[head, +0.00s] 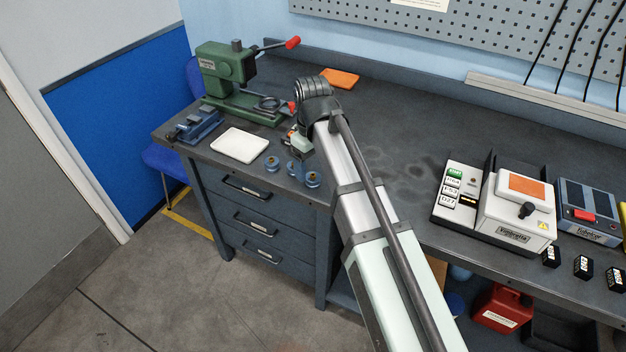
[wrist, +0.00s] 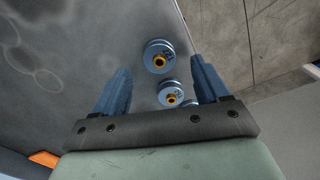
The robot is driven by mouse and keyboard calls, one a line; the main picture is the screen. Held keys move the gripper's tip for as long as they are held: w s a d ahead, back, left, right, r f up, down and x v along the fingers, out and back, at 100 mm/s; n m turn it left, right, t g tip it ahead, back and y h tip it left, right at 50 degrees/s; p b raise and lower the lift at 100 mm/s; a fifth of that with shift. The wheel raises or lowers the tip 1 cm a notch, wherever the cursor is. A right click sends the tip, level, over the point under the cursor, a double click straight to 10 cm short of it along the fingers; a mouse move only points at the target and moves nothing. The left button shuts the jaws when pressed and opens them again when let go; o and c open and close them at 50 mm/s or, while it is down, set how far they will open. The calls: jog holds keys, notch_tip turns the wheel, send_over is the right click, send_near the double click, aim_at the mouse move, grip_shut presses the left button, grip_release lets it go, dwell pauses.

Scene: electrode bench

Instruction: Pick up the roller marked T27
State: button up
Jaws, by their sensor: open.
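Three blue rollers stand on the dark bench near its front left edge: a left one (head: 271,163), a middle one (head: 293,168) and a right one (head: 312,179). In the wrist view, one roller (wrist: 152,47) with a yellow hub is between the lines of my fingers, and another (wrist: 166,100) is nearer the gripper bar. A third (wrist: 190,103) is mostly hidden by a finger and the bar. Dark marks show on two rollers, too small to read, so I cannot tell which is T27. My gripper (wrist: 159,65) is open and empty above them.
A white tray (head: 239,145) and a blue vise (head: 197,124) lie left of the rollers. A green press (head: 227,70) with red-knobbed levers stands behind. The bench edge is close in front. An orange pad (head: 340,78) lies at the back; the bench middle is clear.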

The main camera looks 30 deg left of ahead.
aim_at(313, 175)
jog(key=shift+d+f, duration=0.1)
jog(key=shift+f, duration=1.85)
jog(key=c, duration=1.2)
jog(key=shift+r, duration=0.1)
